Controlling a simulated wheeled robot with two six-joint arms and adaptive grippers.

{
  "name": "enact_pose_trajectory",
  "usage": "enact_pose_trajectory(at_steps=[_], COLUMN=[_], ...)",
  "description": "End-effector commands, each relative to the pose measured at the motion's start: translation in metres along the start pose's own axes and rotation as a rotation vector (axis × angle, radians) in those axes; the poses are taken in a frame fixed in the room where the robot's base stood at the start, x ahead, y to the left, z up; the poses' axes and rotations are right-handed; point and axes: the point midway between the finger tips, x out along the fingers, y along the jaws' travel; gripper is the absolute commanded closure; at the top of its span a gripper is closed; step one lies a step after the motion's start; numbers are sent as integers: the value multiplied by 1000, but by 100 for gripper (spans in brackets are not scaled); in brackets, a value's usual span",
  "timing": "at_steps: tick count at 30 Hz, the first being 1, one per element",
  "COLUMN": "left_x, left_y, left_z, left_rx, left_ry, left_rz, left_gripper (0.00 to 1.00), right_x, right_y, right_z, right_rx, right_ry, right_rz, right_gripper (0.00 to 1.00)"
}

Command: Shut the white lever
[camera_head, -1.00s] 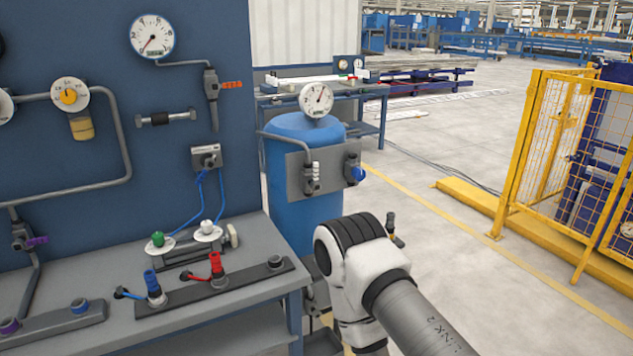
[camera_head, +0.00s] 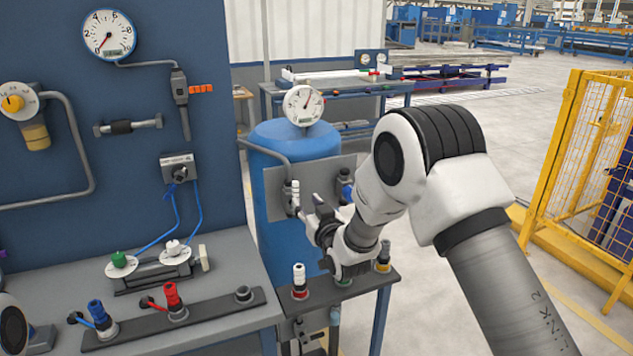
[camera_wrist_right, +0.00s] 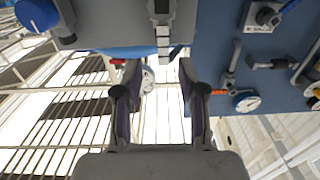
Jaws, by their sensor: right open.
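The white lever (camera_head: 295,188) sits on a small valve on the grey plate (camera_head: 328,172) fixed to the front of the blue tank (camera_head: 283,242). Its handle stands about upright. In the right wrist view the lever (camera_wrist_right: 162,33) shows at the top centre, ahead of and between the fingers. My right gripper (camera_head: 314,206) is close in front of the plate, just right of the lever and apart from it. In the right wrist view the gripper (camera_wrist_right: 158,76) is open with nothing between its fingers. My left gripper is out of view.
A blue-handled valve (camera_head: 346,188) is on the same plate, partly behind my right arm; its knob (camera_wrist_right: 37,13) shows in the wrist view. A gauge (camera_head: 303,105) tops the tank. Below is a small grey shelf (camera_head: 362,287) with white and yellow fittings. The workbench (camera_head: 225,258) is at left.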

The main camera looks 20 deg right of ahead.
Motion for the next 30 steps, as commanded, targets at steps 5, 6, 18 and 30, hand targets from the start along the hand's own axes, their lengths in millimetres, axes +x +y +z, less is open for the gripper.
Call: enact_pose_trajectory(at_steps=[5,6,18,30], left_x=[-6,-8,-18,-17], left_y=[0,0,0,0], left_z=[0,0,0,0], left_rx=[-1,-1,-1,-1], left_ry=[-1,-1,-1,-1], left_rz=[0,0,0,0], left_gripper=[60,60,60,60], right_x=[20,28,78,78], right_y=[0,0,0,0], right_z=[-6,-5,-2,-2], right_rx=[-1,-1,0,0], right_ry=[11,9,5,4], right_rz=[-1,-1,-1,-1], right_gripper=[59,59,59,100])
